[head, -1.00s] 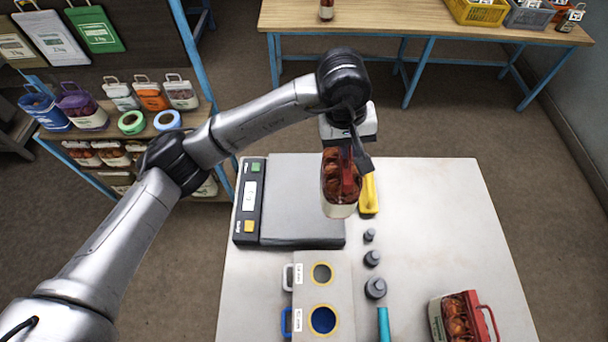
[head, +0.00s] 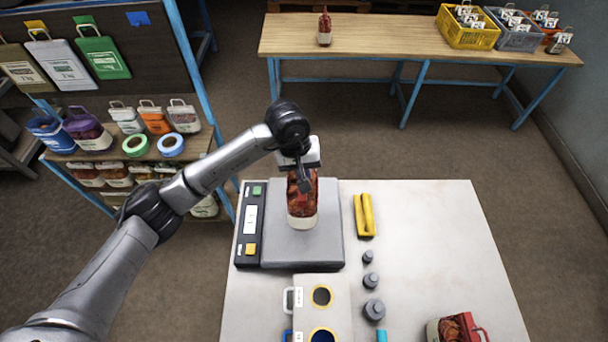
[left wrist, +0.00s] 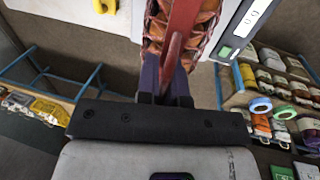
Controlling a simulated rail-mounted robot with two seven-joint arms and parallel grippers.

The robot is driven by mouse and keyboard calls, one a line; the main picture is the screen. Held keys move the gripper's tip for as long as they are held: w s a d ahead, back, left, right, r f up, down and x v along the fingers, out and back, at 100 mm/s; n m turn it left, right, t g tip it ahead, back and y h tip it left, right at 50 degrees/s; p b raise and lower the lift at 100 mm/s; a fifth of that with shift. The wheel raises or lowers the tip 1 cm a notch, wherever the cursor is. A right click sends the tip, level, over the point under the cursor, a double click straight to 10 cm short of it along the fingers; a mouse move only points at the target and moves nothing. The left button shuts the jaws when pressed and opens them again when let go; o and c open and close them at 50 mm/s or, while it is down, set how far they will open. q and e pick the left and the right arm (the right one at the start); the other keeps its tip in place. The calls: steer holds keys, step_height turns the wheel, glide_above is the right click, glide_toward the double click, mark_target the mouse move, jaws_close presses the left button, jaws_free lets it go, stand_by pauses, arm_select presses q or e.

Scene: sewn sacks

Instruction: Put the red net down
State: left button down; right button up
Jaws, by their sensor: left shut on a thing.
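The red net (head: 302,198), a mesh sack with a pale lower band, is upright over the grey plate of the scale (head: 328,250). I cannot tell whether its base touches the plate. My left gripper (head: 300,172) is above the net and shut on its red handle. In the left wrist view the handle (left wrist: 176,40) runs between the fingers of the left gripper (left wrist: 166,75), with the net's mesh (left wrist: 205,20) beyond. A second red net (head: 455,328) lies at the table's front right, partly cut off by the frame. My right gripper is not in view.
The white table (head: 440,240) is clear on its right side. A yellow tool (head: 364,215) and several grey weights (head: 372,282) lie right of the scale. A board with round holes (head: 318,290) is in front. Shelves of sacks (head: 100,160) stand left.

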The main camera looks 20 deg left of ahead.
arm_select(q)
step_height(320, 180, down, 2)
steer(key=shift+f+p, duration=0.25)
steer(key=shift+p, duration=0.15)
steer(key=shift+f, duration=0.2)
steer(key=shift+f, duration=0.15)
steer(key=c, duration=1.7)
jaws_free()
steer(key=shift+f, duration=0.1)
steer(key=o, duration=0.4)
steer(key=shift+o, duration=0.2)
